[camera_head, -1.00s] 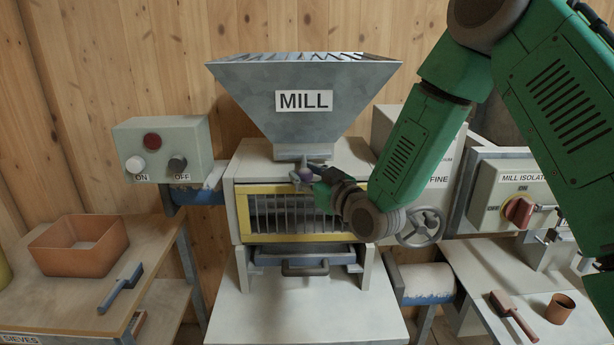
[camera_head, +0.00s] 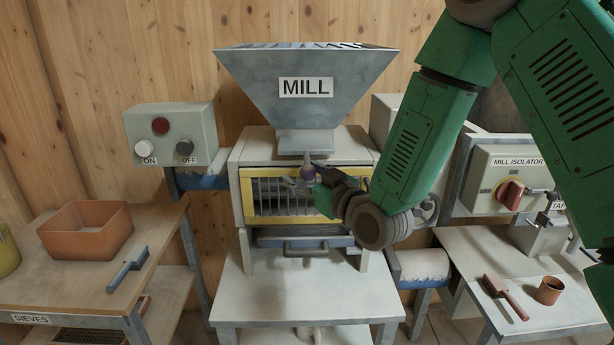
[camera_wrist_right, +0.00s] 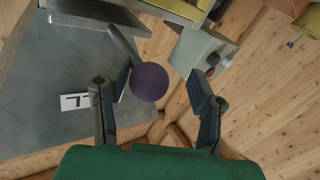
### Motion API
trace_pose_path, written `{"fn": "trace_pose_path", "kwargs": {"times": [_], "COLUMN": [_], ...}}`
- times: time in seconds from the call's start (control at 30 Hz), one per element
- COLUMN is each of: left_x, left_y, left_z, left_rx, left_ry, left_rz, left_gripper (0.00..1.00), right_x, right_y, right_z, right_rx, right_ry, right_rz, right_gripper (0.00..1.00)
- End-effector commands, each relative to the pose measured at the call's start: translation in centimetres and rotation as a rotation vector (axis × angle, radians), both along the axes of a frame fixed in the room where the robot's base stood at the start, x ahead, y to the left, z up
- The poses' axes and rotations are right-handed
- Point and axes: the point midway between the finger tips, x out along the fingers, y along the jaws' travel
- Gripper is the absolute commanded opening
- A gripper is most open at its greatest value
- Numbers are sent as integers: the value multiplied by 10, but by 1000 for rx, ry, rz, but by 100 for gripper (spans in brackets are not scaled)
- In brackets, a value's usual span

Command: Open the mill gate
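The mill (camera_head: 305,95) stands in the middle of the head view with its grey hopper on top. A small purple ball knob (camera_head: 307,172) on a thin stem hangs below the hopper's spout. My right gripper (camera_head: 309,184) is at the knob, in front of the mill. In the right wrist view the purple knob (camera_wrist_right: 149,82) lies between the two spread fingers (camera_wrist_right: 160,88), closer to the left finger. The gripper is open; a gap shows between the knob and the right finger. My left gripper is not in view.
A yellow-framed barred guard (camera_head: 272,217) sits behind my gripper, with a handled drawer (camera_head: 305,249) below. An ON/OFF box (camera_head: 170,138) is at left, above a table with an orange bin (camera_head: 86,230). The isolator box (camera_head: 508,180) is at right, above a table with a scoop.

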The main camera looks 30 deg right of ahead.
Motion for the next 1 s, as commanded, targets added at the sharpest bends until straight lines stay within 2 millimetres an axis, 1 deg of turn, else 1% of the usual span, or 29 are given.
{"fn": "trace_pose_path", "kwargs": {"times": [0.33, 0.43, 0.53, 0.8, 0.9, 1.0], "left_x": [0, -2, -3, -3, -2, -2], "left_y": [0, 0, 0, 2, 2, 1], "left_z": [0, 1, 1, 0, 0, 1], "left_rx": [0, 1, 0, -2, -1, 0], "left_ry": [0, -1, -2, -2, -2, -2], "left_rz": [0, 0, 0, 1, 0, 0], "left_gripper": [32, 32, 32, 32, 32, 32], "right_x": [0, -3, -15, -59, -69, -73], "right_y": [-6, -6, -5, -1, -1, -3], "right_z": [0, 0, 0, 1, 1, 1], "right_rx": [3, 3, 3, -2, -2, -1], "right_ry": [-4, -3, -2, 0, -1, -3], "right_rz": [-3, -4, -4, -2, -2, -3], "right_gripper": [50, 50, 50, 50, 50, 50]}}
